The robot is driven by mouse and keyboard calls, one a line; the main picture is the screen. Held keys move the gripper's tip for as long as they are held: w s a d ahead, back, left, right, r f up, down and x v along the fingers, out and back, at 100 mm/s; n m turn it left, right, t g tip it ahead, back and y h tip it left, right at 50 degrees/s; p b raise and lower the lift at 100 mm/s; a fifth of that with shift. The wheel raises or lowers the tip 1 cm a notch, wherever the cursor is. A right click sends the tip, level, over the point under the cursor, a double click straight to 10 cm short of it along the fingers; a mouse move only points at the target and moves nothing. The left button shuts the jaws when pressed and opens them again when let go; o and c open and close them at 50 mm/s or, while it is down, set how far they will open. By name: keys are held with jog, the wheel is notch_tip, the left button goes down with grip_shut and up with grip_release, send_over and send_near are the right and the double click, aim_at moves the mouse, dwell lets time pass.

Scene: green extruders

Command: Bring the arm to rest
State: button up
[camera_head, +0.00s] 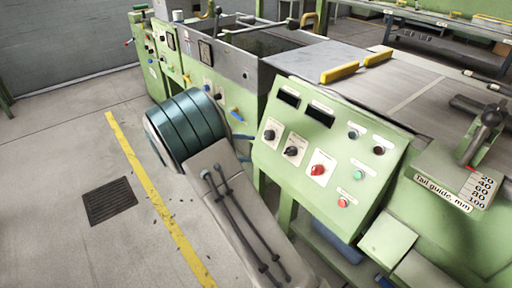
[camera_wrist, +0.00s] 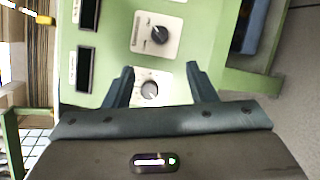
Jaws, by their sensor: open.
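My arm (camera_head: 225,205) reaches up from the bottom of the head view, with its thick dark teal ribbed part in front of the machine's left side. My gripper (camera_wrist: 159,68) shows in the wrist view with its two dark fingers spread apart and nothing held. It faces the green control panel (camera_head: 340,140). A rotary knob (camera_wrist: 149,90) appears between the fingers; whether they touch it cannot be told. A second black knob (camera_wrist: 157,35) is beyond the fingertips. In the head view the gripper is mostly hidden behind my arm.
The green machine (camera_head: 225,90) stands beside and behind the panel. A tail guide lever (camera_head: 480,138) is at right, and yellow blocks (camera_head: 340,73) lie on top. The floor at left is open, with a yellow line (camera_head: 140,170) and a dark grate (camera_head: 109,201).

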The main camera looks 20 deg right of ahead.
jog(key=shift+a, duration=0.15)
jog(key=shift+r, duration=0.1)
jog(key=s+d+r+m+g+y+p, duration=0.1)
jog(key=s+d+r+m+y+p, duration=0.15)
jog(key=s+r+y+p, duration=0.75)
jog(key=s+a+r+m+t+y+p, duration=0.1)
jog(key=s+a+r+t+y+p, duration=0.1)
jog(key=s+r+p, duration=0.3)
jog(key=s+a+r+m+t+y+p, duration=0.1)
jog(key=s+r+p, duration=0.4)
jog(key=s+r, duration=0.5)
jog(key=shift+s+a+r+t+y, duration=0.15)
jog(key=shift+s+a+t+y, duration=0.65)
jog(key=shift+s, duration=0.1)
